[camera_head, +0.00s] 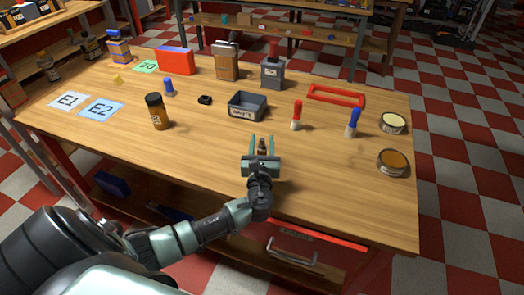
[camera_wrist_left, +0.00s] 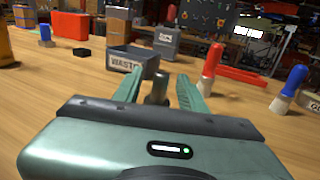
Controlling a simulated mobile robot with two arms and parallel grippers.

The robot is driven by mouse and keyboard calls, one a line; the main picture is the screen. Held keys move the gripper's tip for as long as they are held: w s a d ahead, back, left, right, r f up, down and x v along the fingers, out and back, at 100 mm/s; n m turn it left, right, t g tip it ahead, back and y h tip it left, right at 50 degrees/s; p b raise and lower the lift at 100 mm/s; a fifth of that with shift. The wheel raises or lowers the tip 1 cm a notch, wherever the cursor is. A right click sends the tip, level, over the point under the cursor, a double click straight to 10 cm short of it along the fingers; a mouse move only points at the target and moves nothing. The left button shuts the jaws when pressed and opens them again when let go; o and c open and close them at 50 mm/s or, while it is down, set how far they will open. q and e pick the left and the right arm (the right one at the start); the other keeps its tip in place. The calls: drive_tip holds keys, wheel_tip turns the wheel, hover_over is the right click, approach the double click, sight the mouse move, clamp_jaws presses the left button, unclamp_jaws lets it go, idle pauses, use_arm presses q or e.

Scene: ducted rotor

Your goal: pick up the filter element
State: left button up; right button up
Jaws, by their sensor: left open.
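A small dark upright cylinder (camera_head: 262,147), which looks like the filter element, stands on the wooden table near the front edge. It also shows in the left wrist view (camera_wrist_left: 157,88), where its lower part is hidden behind my gripper body. My left gripper (camera_head: 262,138) is open, with one pale green finger on each side of the cylinder. In the wrist view the fingers of the left gripper (camera_wrist_left: 160,80) reach past the cylinder, and a gap seems to show on each side. My right gripper is not in view.
A grey bin marked WASTE (camera_head: 247,106) stands just beyond the gripper. A red-handled brush (camera_head: 296,117) and a blue-handled brush (camera_head: 353,123) stand to the right. A brown jar (camera_head: 157,112) is at left. Open tins (camera_head: 393,163) sit near the right edge. The table's left front is clear.

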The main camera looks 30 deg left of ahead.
use_arm(q)
drive_tip(key=x, duration=0.2)
drive_tip(key=shift+w+a, duration=0.15)
drive_tip(key=shift+w, duration=0.05)
drive_tip(key=shift+w+a, duration=0.1)
drive_tip(key=shift+w, duration=0.15)
clamp_jaws()
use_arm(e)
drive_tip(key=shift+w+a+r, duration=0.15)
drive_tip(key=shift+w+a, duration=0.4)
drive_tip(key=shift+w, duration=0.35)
use_arm(q)
drive_tip(key=shift+r, duration=0.1)
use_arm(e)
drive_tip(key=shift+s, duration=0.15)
